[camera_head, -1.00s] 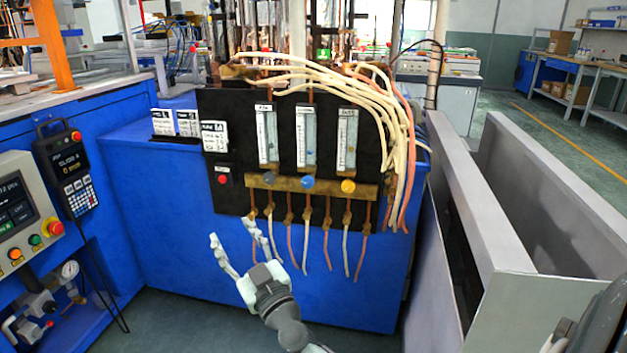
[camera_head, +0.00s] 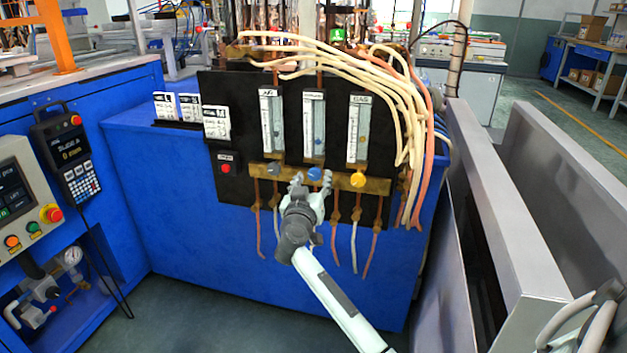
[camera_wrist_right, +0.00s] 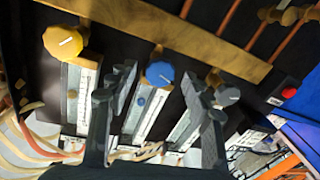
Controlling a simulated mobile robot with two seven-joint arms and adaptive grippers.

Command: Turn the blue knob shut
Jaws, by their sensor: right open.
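The blue knob (camera_head: 314,174) is the middle of three knobs on a brass bar on the black panel. My right gripper (camera_head: 311,183) is open just in front of and slightly below the knob in the head view. In the wrist view its two fingers (camera_wrist_right: 157,80) lie either side of the knob with gaps; I cannot tell how far past it the tips reach.
The yellow knob (camera_head: 357,179) and the grey knob (camera_head: 274,168) flank the blue one closely. Flow tubes stand above the brass bar (camera_head: 340,182), hoses hang below. A red button (camera_head: 226,168) is at left. A grey metal trough (camera_head: 490,240) stands at right.

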